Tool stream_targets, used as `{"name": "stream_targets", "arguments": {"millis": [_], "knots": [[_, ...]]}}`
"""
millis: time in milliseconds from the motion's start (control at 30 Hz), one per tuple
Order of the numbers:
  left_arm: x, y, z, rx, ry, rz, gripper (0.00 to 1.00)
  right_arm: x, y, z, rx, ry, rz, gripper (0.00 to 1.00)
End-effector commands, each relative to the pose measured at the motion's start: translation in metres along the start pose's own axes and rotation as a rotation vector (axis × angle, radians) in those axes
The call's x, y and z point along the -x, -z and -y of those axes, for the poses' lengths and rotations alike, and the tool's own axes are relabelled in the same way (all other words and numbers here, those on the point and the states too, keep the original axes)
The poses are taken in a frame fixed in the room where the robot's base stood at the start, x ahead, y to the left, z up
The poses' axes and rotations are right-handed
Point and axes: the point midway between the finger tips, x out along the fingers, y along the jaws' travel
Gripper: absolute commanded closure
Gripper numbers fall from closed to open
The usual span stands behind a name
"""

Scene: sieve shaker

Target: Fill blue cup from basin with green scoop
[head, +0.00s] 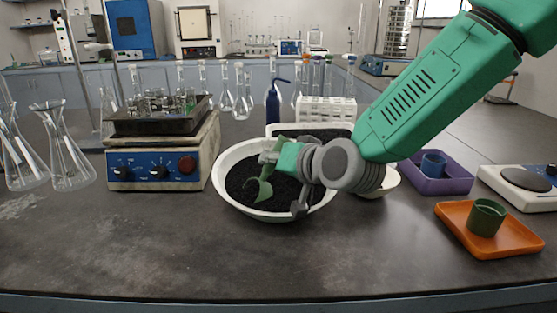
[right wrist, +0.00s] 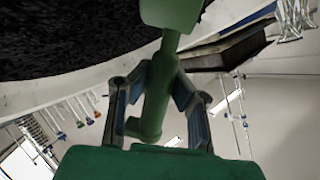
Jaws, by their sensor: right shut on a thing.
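The white basin (head: 224,183) stands mid-table and holds dark granular material, which also fills the upper left of the right wrist view (right wrist: 70,30). My right gripper (head: 272,158) is over the basin and shut on the green scoop (head: 258,190). In the right wrist view the scoop's handle (right wrist: 156,100) sits between the fingers (right wrist: 158,92). The scoop's bowl is low at the material; how deep it is I cannot tell. The blue cup (head: 433,163) stands upright in the purple tray (head: 455,186) at the right, apart from the gripper. My left gripper is not in view.
A green cup (head: 487,217) stands in an orange tray (head: 460,238) at the front right, near a white scale (head: 520,190). A hotplate device (head: 160,160) and glass flasks (head: 62,150) stand left. A blue bottle (head: 272,105) and white rack (head: 325,111) stand behind the basin. The front table is clear.

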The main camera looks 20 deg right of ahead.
Motion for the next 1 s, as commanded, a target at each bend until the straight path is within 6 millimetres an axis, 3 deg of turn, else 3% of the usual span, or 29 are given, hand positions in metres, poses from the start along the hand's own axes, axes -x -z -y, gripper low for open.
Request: {"name": "stream_targets", "arguments": {"millis": [400,867,1000], "knots": [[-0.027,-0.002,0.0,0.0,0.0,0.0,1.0,-0.009,-0.016,-0.023,-0.366,0.112,0.063,1.0],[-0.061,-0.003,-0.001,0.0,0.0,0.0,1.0,-0.016,-0.027,-0.042,-0.616,0.191,0.107,1.0],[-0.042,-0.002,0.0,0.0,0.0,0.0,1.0,-0.011,-0.015,-0.035,-0.57,0.176,0.103,1.0]]}}
